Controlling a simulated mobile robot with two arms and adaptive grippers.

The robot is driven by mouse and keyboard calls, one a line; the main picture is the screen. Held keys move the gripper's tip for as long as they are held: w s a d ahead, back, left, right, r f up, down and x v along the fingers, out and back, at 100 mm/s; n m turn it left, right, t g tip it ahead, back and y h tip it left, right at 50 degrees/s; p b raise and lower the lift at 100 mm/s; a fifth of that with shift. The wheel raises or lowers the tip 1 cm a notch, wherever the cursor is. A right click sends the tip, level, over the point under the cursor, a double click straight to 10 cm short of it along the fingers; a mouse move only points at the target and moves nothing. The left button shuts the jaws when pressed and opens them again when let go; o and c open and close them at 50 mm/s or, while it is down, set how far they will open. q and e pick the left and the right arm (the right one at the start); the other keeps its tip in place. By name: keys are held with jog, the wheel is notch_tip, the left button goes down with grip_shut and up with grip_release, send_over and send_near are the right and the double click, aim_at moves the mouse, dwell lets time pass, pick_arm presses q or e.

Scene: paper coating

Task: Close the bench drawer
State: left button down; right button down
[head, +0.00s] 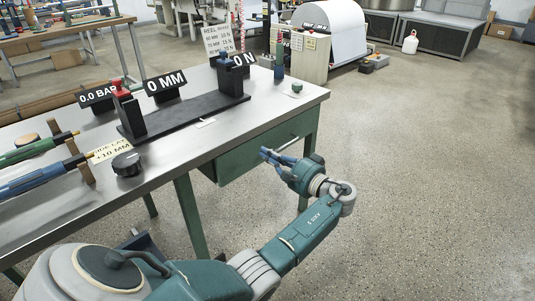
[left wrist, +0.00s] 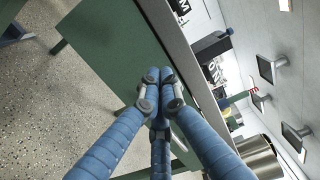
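The bench drawer (head: 240,160) is a green box under the metal bench top, and its front faces my left arm. How far it stands out is hard to tell. In the left wrist view its green face (left wrist: 100,45) fills the upper middle, beside the bench top's edge. My left gripper (head: 266,153) is at the drawer front, just below the bench edge. Its blue fingers (left wrist: 159,78) are drawn together at the tips, with nothing seen between them. I cannot tell whether the tips touch the drawer. My right gripper is not in view.
The bench top (head: 190,150) carries a black fixture (head: 190,112), a dark knob (head: 127,163), green and blue tools at the left and small display signs. A green bench leg (head: 190,215) stands left of my arm. The speckled floor (head: 430,170) to the right is clear.

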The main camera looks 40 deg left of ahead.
pick_arm(q)
jog(key=d, duration=0.9)
jog(key=shift+s, duration=0.3)
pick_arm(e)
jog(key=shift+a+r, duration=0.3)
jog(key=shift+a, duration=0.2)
pick_arm(q)
jog(key=shift+f, duration=0.15)
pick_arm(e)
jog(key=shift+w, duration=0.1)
